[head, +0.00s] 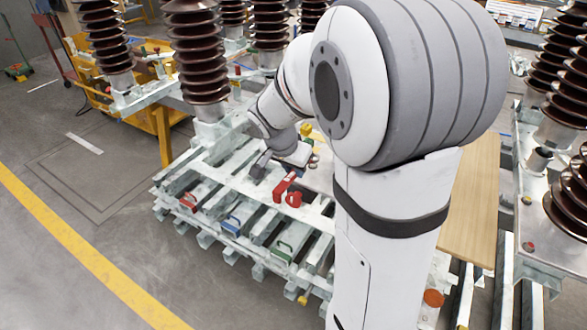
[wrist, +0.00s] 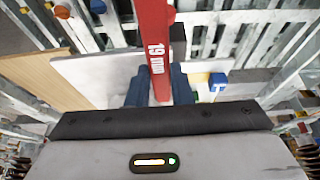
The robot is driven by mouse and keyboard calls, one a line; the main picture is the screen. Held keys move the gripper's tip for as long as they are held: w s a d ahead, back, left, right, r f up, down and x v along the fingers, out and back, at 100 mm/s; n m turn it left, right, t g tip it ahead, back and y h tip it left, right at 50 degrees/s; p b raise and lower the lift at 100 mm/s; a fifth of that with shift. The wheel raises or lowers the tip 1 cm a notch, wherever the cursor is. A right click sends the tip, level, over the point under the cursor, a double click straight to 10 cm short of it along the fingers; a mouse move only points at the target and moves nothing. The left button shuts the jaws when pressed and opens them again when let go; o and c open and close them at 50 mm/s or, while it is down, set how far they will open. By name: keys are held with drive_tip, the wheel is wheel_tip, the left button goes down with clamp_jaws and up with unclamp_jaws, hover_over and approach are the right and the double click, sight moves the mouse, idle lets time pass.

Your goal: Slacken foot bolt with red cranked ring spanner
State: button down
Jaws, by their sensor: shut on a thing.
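The red spanner (wrist: 155,50), marked "19 mm", stands between the two blue-grey fingers of my gripper (wrist: 159,88) in the wrist view. My gripper is shut on its shank, which runs up and out of the picture, so the ring end is not seen there. In the head view, a red piece (head: 284,185) shows just below my wrist, with a red ring-like piece (head: 294,199) beside it; I cannot tell whether either is the held spanner. I cannot pick out the foot bolt.
Brown ribbed insulators (head: 200,55) stand on pale metal frames behind and at the right. Red (head: 190,201), blue (head: 232,224) and green (head: 284,249) handled items sit among the slats. A wooden board (head: 475,200) lies right of my arm.

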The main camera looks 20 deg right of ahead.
drive_tip(key=shift+f+b, duration=1.1)
drive_tip(key=shift+b, duration=0.15)
idle(0.6)
drive_tip(key=s+d+n+t+y+p, duration=0.1)
drive_tip(key=s+d+n+y+p, duration=0.1)
drive_tip(key=n+p, duration=0.4)
drive_tip(key=s+d+p, duration=0.1)
drive_tip(key=d+p, duration=0.1)
drive_tip(key=shift+s+d+r+t+p, duration=0.2)
drive_tip(key=shift+s+d+t+p, duration=0.1)
drive_tip(key=shift+d+p, duration=0.1)
drive_tip(key=shift+d+n+p, duration=0.2)
drive_tip(key=shift+n+p, duration=0.2)
drive_tip(key=shift+p, duration=0.35)
